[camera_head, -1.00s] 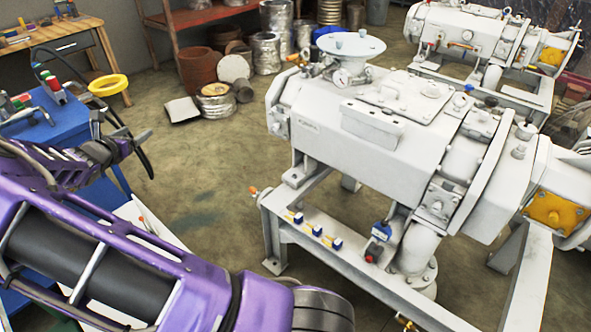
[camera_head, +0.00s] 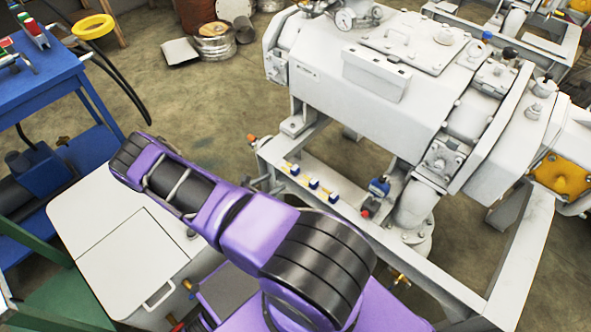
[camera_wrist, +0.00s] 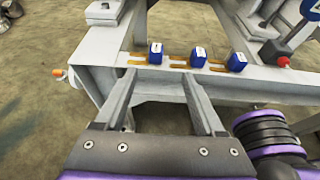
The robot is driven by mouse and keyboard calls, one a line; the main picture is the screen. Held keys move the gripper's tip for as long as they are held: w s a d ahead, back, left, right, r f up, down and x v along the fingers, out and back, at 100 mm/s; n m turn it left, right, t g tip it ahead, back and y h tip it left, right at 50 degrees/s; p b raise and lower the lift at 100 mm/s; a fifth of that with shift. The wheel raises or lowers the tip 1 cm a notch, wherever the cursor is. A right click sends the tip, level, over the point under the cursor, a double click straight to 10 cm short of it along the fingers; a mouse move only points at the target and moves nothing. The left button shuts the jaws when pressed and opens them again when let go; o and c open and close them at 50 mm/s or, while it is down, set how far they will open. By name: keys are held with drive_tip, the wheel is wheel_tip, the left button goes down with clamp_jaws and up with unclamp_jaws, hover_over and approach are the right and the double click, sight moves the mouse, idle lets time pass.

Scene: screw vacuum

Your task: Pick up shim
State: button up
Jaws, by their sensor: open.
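Three small blue blocks with white labels, each beside a flat brass-coloured piece, sit in a row on the white frame ledge; these look like the shims. In the wrist view they are the left block (camera_wrist: 155,53), the middle block (camera_wrist: 198,56) and the right block (camera_wrist: 238,62). The row also shows in the head view, with its middle block (camera_head: 313,183) in front of the white pump. My gripper (camera_wrist: 159,75) is open and empty. Its fingertips point at the ledge, just short of the left and middle shims. In the head view I cannot make out the fingers.
The white pump (camera_head: 400,95) stands above and behind the ledge (camera_head: 350,215). A blue and red fitting (camera_head: 377,190) sits right of the row. A white cabinet (camera_head: 120,255) and a blue cart (camera_head: 50,80) stand at left.

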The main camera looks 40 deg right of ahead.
sight(292, 171)
drive_tip(key=b+x, duration=0.1)
drive_tip(key=x, duration=0.7)
drive_tip(key=shift+d+f, duration=0.1)
drive_tip(key=shift+f, duration=0.05)
drive_tip(key=shift+w+b+x, duration=0.15)
drive_tip(key=shift+b+x, duration=0.1)
drive_tip(key=shift+x, duration=1.2)
drive_tip(key=shift+w+b+x, duration=0.2)
drive_tip(key=shift+x, duration=1.3)
drive_tip(key=shift+f, duration=0.1)
clamp_jaws()
